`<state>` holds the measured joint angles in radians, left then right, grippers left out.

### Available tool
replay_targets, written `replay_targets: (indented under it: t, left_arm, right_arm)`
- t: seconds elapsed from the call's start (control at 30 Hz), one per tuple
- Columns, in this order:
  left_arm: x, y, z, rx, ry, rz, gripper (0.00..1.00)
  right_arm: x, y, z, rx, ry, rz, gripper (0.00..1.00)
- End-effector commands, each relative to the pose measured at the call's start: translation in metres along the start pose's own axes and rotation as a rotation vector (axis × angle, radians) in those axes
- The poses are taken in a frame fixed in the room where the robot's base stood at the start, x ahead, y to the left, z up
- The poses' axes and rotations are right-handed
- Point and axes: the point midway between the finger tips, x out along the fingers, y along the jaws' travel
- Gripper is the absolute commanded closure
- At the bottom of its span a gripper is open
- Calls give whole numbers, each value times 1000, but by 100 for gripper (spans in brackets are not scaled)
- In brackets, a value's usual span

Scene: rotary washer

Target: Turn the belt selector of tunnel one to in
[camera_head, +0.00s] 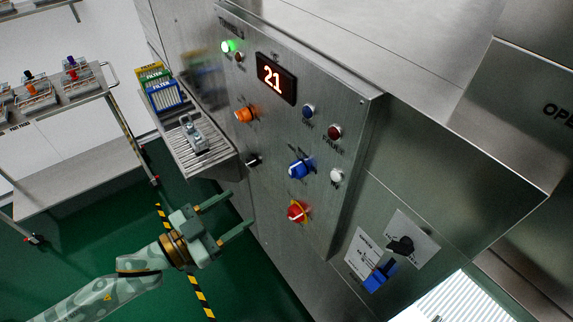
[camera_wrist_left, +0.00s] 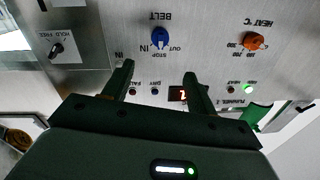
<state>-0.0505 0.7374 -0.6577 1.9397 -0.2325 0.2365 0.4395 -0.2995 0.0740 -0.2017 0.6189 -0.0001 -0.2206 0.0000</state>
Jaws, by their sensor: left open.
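The blue belt selector (camera_head: 300,168) sits on the steel control panel (camera_head: 262,130), right of centre in the head view. In the left wrist view the belt selector (camera_wrist_left: 161,39) appears upside down, with the labels BELT, OUT, STOP and IN around it. I cannot tell clearly which label its pointer faces. My left gripper (camera_head: 240,210) is open and empty, left of and below the selector in the head view, apart from it. In the wrist view the open fingers (camera_wrist_left: 158,72) point toward the panel, with the selector beyond the gap.
An orange heat knob (camera_head: 244,114), a red-and-yellow stop knob (camera_head: 296,212), a black knob (camera_head: 252,160) and several buttons share the panel. A lit display (camera_head: 277,78) reads 21. A rack shelf (camera_head: 205,150) juts out at left. Another black knob (camera_head: 401,246) is lower right.

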Motion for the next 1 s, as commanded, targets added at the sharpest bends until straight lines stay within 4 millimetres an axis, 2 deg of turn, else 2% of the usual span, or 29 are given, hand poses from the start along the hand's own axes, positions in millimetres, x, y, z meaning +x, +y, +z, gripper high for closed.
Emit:
replay_targets:
  t: [0.3,0.5,0.7,1.0]
  left_arm:
    - [80,-2,-2,3,3,-3,42]
    - [122,-1,-1,2,0,-2,42]
    - [144,-1,1,2,-1,-3,42]
    - [147,-1,2,2,-2,-3,42]
  right_arm:
    - [-16,6,-1,-1,0,7,67]
    - [-21,8,-1,-1,0,9,67]
    - [-23,8,-1,-1,0,9,67]
    - [-23,8,-2,-1,0,9,67]
